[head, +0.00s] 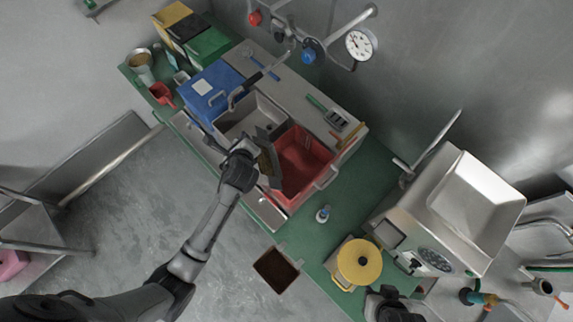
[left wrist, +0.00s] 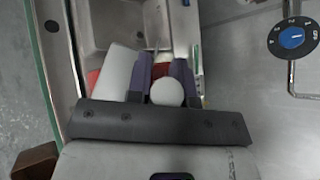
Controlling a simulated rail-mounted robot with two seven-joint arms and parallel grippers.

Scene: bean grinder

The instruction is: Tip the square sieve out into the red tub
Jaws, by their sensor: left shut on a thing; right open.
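The red tub (head: 311,181) sits in the sink unit, right of the bare basin. My left gripper (head: 249,150) is shut on the sieve's handle, left of the tub. In the left wrist view, a white rounded end (left wrist: 167,92) sits between its fingers, and a pale flat panel lies beside them, with red behind. I cannot tell what is left in the sieve. My right gripper (head: 392,297) is open at the bottom, close to the yellow-lidded pot.
A blue box (head: 213,91) stands left of the basin. A yellow-lidded pot (head: 360,262), a small bottle (head: 322,214) and a brown-filled square container (head: 275,270) are nearer the front. A steel machine (head: 467,208) stands right. Pipes and a gauge (head: 360,43) hang behind.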

